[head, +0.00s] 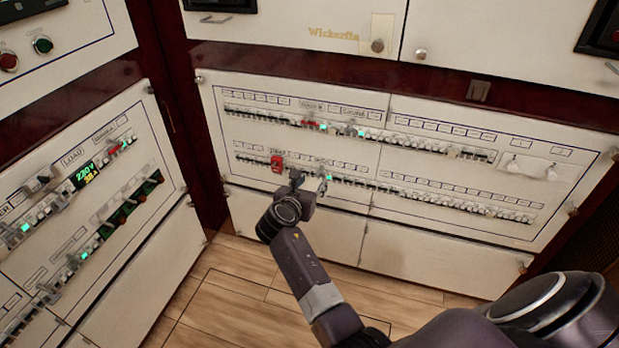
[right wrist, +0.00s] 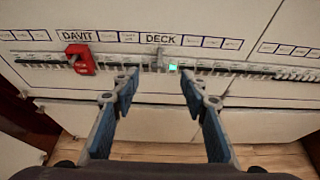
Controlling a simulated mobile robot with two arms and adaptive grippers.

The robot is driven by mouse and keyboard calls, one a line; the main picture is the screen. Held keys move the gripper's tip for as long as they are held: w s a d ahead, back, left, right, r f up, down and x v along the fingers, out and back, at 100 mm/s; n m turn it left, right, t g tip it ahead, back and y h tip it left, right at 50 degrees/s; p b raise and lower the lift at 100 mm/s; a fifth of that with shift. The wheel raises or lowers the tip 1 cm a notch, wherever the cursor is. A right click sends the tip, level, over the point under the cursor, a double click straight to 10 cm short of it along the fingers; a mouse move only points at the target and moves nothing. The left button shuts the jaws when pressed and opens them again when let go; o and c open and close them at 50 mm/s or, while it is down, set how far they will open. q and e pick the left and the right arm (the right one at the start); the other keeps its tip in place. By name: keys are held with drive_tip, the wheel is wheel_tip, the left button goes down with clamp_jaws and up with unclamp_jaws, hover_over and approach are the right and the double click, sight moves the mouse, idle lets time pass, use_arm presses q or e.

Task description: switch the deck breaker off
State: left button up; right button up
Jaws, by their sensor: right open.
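The DECK label (right wrist: 162,40) sits above the lower breaker row in the right wrist view. Below it are a grey breaker lever (right wrist: 158,60) and a lit green lamp (right wrist: 173,68). The lever appears to stick up and out from the row. My right gripper (right wrist: 158,84) is open, its two blue-padded fingers on either side of the deck breaker in the picture, with nothing between them. I cannot tell how far the fingertips are from the panel. In the head view my right gripper (head: 303,188) is in front of the lower row. My left gripper is not in view.
A red lockout (right wrist: 80,59) covers the breaker under DAVIT, left of the deck breaker; it also shows in the head view (head: 277,162). Small breakers (right wrist: 245,70) line the row closely. Another panel (head: 85,200) stands at the left. Wooden floor (head: 230,290) lies below.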

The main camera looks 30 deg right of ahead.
sight(317, 176)
use_arm(q)
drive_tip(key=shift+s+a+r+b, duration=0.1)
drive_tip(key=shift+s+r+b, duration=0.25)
drive_tip(key=shift+b, duration=0.85)
use_arm(e)
drive_tip(key=x, duration=0.6)
drive_tip(key=shift+w+d+f, duration=0.2)
drive_tip(key=shift+f, duration=0.05)
drive_tip(key=shift+c, duration=0.3)
clamp_jaws()
